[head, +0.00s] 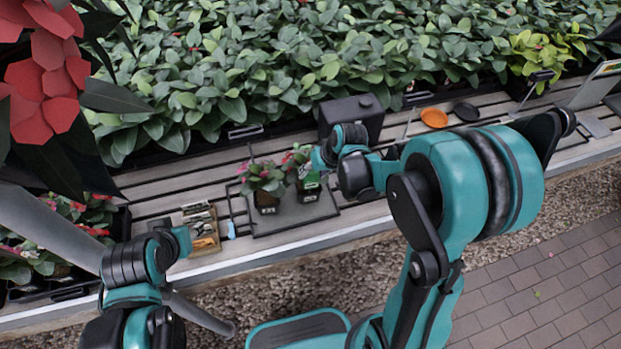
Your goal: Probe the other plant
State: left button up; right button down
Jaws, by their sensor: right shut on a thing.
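Two small potted plants stand side by side on a dark grey tray (285,222) on the slatted bench. The left plant (262,178) has green leaves and pink flowers in a black pot. The right plant (294,160) has red-pink flowers and is partly hidden by my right gripper (312,164). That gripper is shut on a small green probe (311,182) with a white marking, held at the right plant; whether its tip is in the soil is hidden. My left gripper (185,242) is low at the left, away from both plants; its fingers are not clear.
A wooden box of small items (202,228) and a light blue thing (231,230) lie left of the tray. A black container (350,116) stands behind it. Dense leafy plants fill the back.

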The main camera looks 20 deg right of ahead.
dwell(0.6)
jog(key=c, duration=0.7)
grip_release()
jog(key=shift+r, duration=0.1)
jog(key=v, duration=1.1)
jog(key=shift+s+r, duration=0.2)
jog(key=shift+r, duration=0.15)
jog(key=shift+d, duration=0.1)
